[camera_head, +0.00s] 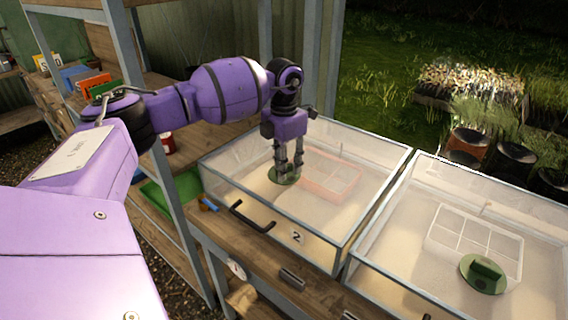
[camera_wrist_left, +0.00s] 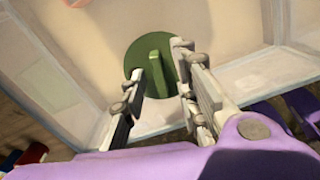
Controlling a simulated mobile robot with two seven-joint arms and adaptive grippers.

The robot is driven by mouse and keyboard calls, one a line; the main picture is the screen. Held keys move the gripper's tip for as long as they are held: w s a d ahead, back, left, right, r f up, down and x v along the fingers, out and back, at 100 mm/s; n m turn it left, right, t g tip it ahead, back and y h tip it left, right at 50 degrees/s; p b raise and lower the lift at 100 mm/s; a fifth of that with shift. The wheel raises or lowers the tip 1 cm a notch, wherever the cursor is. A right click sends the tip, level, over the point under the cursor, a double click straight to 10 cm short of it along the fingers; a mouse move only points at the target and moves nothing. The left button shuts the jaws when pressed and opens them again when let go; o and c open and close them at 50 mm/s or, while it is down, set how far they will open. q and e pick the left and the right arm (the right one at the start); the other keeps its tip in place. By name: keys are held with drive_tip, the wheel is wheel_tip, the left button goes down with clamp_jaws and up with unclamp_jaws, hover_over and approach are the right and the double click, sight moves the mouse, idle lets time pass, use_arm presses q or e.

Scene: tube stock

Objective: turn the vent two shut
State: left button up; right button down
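The vent on the box marked 2 is a green disc (camera_head: 284,177) with a raised bar, set on the clear lid. In the left wrist view the green vent (camera_wrist_left: 152,62) shows its upright ridge between the fingers. My left gripper (camera_head: 287,170) points down over it with its fingers apart. In the left wrist view the left gripper (camera_wrist_left: 158,78) is open, one finger on each side of the ridge; I cannot tell whether they touch it. The fingers partly hide the disc. My right gripper is not in view.
A second clear box (camera_head: 470,240) on the right has its own green vent (camera_head: 483,273). A black handle (camera_head: 250,217) is on the front of box 2. A grey post (camera_head: 180,215) stands left of it. Shelves with small boxes (camera_head: 95,82) are at the left.

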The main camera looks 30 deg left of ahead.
use_arm(q)
clamp_jaws()
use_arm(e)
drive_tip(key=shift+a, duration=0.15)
use_arm(q)
drive_tip(key=shift+m, duration=0.3)
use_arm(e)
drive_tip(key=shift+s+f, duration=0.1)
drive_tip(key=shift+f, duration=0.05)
use_arm(q)
drive_tip(key=shift+f+m, duration=0.1)
drive_tip(key=shift+m, duration=0.7)
drive_tip(key=m+b, duration=0.1)
drive_tip(key=m, duration=0.3)
drive_tip(key=m+b, duration=0.1)
drive_tip(key=m, duration=0.3)
drive_tip(key=shift+w, duration=0.1)
drive_tip(key=shift+m, duration=1.2)
drive_tip(key=shift+m+b, duration=0.5)
drive_tip(key=shift+m, duration=0.9)
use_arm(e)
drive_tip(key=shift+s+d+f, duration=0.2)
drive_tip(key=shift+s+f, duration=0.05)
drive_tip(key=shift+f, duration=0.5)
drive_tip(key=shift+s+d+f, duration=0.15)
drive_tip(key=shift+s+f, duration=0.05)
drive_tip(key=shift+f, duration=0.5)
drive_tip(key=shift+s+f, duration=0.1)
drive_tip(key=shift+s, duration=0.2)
